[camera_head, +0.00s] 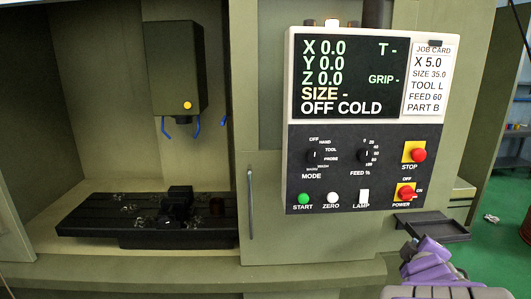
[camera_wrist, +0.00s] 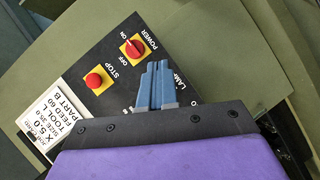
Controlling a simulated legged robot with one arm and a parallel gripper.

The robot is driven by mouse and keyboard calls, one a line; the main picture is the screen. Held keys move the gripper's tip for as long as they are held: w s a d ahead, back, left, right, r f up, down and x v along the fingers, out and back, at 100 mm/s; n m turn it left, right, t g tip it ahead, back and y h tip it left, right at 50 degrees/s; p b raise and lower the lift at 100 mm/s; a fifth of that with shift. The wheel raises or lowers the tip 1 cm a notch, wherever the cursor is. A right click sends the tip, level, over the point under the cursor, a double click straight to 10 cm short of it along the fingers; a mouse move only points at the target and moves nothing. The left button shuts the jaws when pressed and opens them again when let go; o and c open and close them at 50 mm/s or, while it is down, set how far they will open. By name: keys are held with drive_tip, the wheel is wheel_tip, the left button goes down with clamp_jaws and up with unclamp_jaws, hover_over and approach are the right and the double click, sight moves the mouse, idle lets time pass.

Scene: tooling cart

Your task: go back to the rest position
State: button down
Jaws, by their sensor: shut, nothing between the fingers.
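My gripper (camera_wrist: 155,66) shows in the wrist view as two blue-grey fingers pressed together, with nothing between them. Its tips point at the control panel near the red power knob (camera_wrist: 133,48) and the lamp label; I cannot tell how far they are from the panel. In the head view my purple arm (camera_head: 428,258) is at the lower right, below the panel, and the fingers cannot be made out. The control panel (camera_head: 297,140) has a lit screen (camera_head: 348,78) reading "OFF COLD". The power knob is also in the head view (camera_head: 405,192).
A small dark shelf (camera_head: 432,228) juts out below the panel, close to my arm. A vertical door handle (camera_head: 250,205) is left of the panel. The open machine bay holds a dark table (camera_head: 95,215) with a vise and chips. Green floor (camera_head: 500,245) is at the right.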

drive_tip(key=s+a+f+m+g+y, duration=0.2)
drive_tip(key=s+a, duration=0.5)
drive_tip(key=s, duration=0.4)
drive_tip(key=s+a+f+m+g+y, duration=0.2)
drive_tip(key=s+a+f+g, duration=0.3)
drive_tip(key=s, duration=0.6)
drive_tip(key=s+a+f+m+g+y, duration=0.2)
drive_tip(key=s+a+f+m+g, duration=0.2)
drive_tip(key=s+a+g, duration=0.3)
drive_tip(key=s+a, duration=0.3)
drive_tip(key=s, duration=0.1)
drive_tip(key=shift+s+f+m+g, duration=0.25)
drive_tip(key=shift+f+m+g, duration=0.05)
drive_tip(key=shift+f, duration=0.05)
drive_tip(key=shift+a, duration=0.1)
